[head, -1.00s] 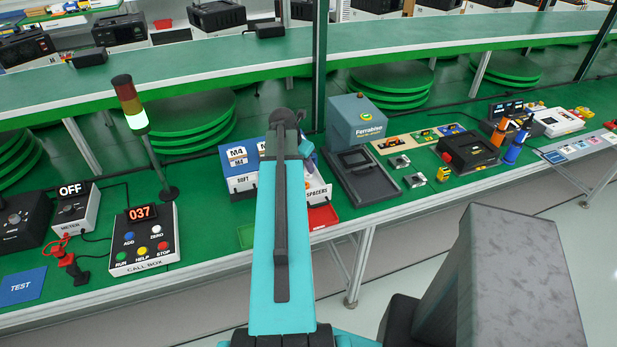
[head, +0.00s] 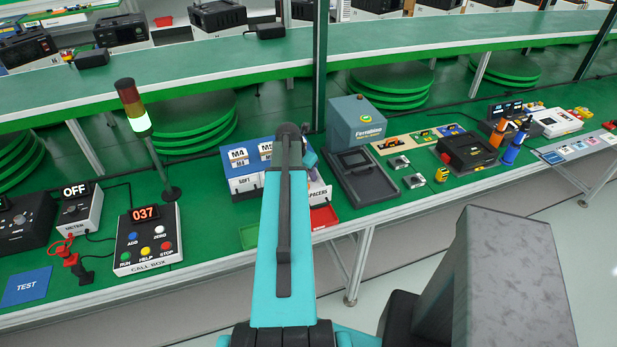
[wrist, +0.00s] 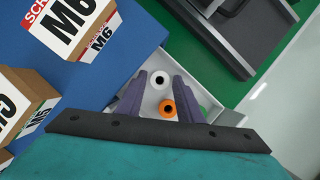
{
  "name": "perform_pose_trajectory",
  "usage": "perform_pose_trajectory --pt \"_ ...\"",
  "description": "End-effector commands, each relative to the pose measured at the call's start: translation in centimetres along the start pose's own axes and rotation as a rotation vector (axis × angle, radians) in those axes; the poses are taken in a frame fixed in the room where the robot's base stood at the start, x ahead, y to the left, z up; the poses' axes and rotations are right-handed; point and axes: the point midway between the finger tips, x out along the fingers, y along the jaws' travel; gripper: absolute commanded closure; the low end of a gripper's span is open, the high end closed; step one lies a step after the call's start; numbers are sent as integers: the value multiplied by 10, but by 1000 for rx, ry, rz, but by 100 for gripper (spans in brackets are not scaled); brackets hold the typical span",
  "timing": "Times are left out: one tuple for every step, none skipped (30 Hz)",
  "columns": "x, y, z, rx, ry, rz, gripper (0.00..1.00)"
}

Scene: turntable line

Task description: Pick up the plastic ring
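In the wrist view, a white ring (wrist: 160,80) and an orange ring (wrist: 168,107) lie in a pale bin (wrist: 207,108). I cannot tell from their look which of them is the plastic one. My gripper (wrist: 161,88) is open, with one purple finger on each side of the rings. The white ring is near the fingertips and the orange one is closer to the palm. I cannot tell how high the fingers are above the rings. In the head view, my arm hides most of the bin and the rings.
Blue bins with M4 boxes (head: 238,155) stand left of my arm. An M6 screw box (wrist: 72,22) is close at upper left in the wrist view. A dark tray (head: 365,180) lies to the right. A red tray (head: 323,217) sits at the bench front.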

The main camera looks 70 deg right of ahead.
Motion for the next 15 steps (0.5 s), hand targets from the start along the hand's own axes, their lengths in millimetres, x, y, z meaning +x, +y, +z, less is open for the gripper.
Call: perform_pose_trajectory --pt "0 0 0 0 0 0 67" --pt "0 0 0 0 0 0 67" --pt "0 0 0 0 0 0 67" --pt "0 0 0 0 0 0 67" --pt "0 0 0 0 0 0 67" --pt "0 0 0 0 0 0 67" --pt "0 0 0 0 0 0 67" --pt "0 0 0 0 0 0 67" --pt "0 0 0 0 0 0 67" --pt "0 0 0 0 0 0 67" --pt "0 0 0 0 0 0 67" --pt "0 0 0 0 0 0 67" --pt "0 0 0 0 0 0 67" --pt "0 0 0 0 0 0 67" --pt "0 0 0 0 0 0 69"
